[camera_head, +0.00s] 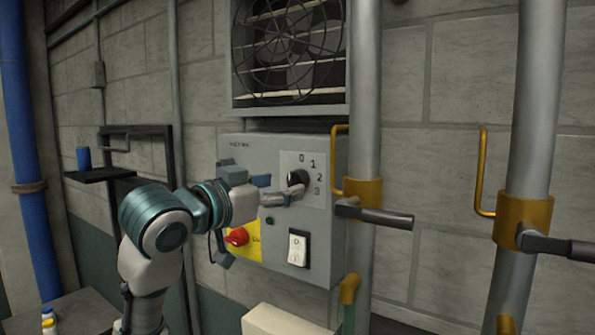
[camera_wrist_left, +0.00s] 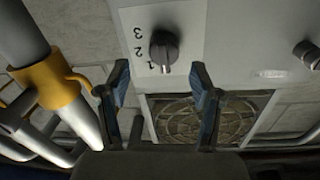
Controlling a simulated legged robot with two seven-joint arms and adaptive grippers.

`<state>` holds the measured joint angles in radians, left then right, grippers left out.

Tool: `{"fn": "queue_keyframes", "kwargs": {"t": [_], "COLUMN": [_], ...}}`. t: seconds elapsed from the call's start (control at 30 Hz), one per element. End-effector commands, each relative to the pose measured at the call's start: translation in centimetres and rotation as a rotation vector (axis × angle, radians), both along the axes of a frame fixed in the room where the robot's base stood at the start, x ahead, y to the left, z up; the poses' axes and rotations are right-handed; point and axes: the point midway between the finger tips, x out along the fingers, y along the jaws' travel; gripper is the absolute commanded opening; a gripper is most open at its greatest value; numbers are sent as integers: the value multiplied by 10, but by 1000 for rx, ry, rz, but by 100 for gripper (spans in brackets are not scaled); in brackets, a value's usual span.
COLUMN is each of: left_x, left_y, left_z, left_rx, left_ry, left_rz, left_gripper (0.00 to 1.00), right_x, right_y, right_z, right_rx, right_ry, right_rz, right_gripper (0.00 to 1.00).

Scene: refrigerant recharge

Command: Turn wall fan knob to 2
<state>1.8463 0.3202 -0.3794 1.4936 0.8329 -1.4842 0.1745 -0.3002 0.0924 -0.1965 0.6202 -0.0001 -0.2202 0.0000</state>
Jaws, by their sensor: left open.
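The dark round fan knob (camera_head: 297,178) sits on a pale dial plate marked 0, 1, 2, 3, on the front of a grey wall box (camera_head: 265,150). In the left wrist view, the picture is turned over and the knob (camera_wrist_left: 164,47) shows beside the numbers. I cannot tell clearly which number it points to. My left gripper (camera_head: 277,188) is in front of the dial, close to the knob. Its two blue-padded fingers (camera_wrist_left: 161,72) are apart, with the knob seen beyond the gap between the tips. Nothing is held. My right gripper is not in view.
The caged wall fan (camera_head: 290,45) is above the box. A red knob (camera_head: 237,237) on a yellow plate and a white rocker switch (camera_head: 298,248) are below the dial. Vertical pipes (camera_head: 365,90) with yellow collars and dark handles (camera_head: 375,214) stand close on the right.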

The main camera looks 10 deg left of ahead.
Motion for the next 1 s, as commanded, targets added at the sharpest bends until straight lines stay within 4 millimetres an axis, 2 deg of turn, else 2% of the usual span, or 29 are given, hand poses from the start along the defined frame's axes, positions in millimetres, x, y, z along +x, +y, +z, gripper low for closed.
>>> {"fn": "queue_keyframes", "kwargs": {"t": [0.1, 0.3, 0.43, 0.67, 0.9, 1.0], "left_x": [22, 42, 46, 46, 47, 47], "left_y": [-10, -25, -29, -30, -28, -28], "left_z": [2, 1, 0, 0, -1, -1], "left_rx": [0, 3, 4, 4, 3, 4], "left_ry": [4, 2, 0, 0, 1, 3], "left_rz": [1, 1, 0, 0, -1, -1], "left_gripper": [65, 65, 65, 65, 5, 6], "right_x": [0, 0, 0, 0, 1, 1], "right_y": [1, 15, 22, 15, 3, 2], "right_z": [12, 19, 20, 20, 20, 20], "right_rx": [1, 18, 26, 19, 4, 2], "right_ry": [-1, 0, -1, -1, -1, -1], "right_rz": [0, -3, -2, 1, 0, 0], "right_gripper": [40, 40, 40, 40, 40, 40]}}
